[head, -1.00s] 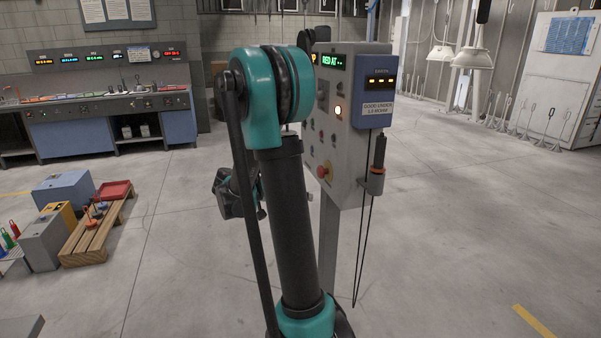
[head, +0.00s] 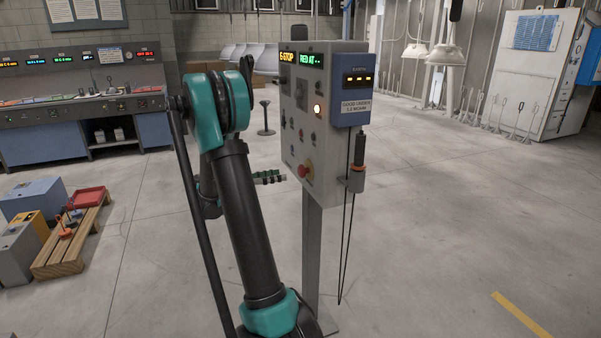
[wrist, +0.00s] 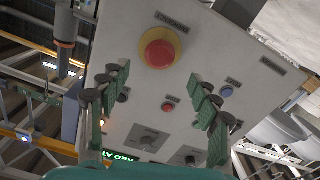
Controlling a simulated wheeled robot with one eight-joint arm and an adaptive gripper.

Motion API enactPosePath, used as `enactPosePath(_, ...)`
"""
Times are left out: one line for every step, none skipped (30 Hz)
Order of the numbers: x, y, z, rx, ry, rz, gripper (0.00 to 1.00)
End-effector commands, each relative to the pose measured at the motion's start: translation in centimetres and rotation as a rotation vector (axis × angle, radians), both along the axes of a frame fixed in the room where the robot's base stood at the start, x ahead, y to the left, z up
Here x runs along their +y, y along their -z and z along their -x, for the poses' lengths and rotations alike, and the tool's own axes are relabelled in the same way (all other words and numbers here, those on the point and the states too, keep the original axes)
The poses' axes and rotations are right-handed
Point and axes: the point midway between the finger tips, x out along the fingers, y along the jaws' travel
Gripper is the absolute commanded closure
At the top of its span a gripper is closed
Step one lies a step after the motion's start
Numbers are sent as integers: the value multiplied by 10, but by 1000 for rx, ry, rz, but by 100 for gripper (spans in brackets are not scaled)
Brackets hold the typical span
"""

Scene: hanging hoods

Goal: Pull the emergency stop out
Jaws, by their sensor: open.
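The emergency stop is a red mushroom button (head: 305,170) on a yellow ring, low on the front of the grey control box. In the wrist view the red button (wrist: 160,52) sits at the upper middle, beyond the fingertips. My gripper (wrist: 160,80) is open and empty, its green-padded fingers apart on either side of the view. In the head view my gripper (head: 271,177) is left of the button at about its height, pointing at the panel. A gap seems to separate them. The box's display (head: 287,57) reads E-STOP in amber.
The control box (head: 336,75) stands on a grey post (head: 311,240). A blue meter unit (head: 355,85) and a holstered probe (head: 357,165) with hanging cables are on its right side. A small red button (wrist: 168,107) and dark knobs are near the fingers.

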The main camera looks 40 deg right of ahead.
Motion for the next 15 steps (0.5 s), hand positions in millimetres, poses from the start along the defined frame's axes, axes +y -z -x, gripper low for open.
enactPosePath(-11, 0, 4, 0, 4, 0, 37)
enactPosePath(-17, 0, 5, 0, 4, 0, 37)
enactPosePath(-24, 0, 7, 0, 3, 0, 37)
enactPosePath(-30, 0, 9, 0, 4, 0, 37)
enactPosePath(-36, 0, 10, 0, 3, 0, 37)
enactPosePath(-43, 0, 12, 1, 4, 0, 37)
enactPosePath(-49, 0, 13, 1, 4, 0, 37)
enactPosePath(-54, 0, 14, 1, 3, -1, 37)
enactPosePath(-60, 0, 15, 1, 4, 0, 37)
enactPosePath(-65, 0, 17, 1, 3, -1, 37)
enactPosePath(-69, 0, 17, 1, 2, -1, 37)
enactPosePath(-74, 0, 18, 1, 2, -1, 37)
enactPosePath(-77, 0, 19, 1, 3, -1, 37)
enactPosePath(-80, 0, 20, 1, 2, -1, 37)
enactPosePath(-84, 0, 20, 1, 1, -1, 37)
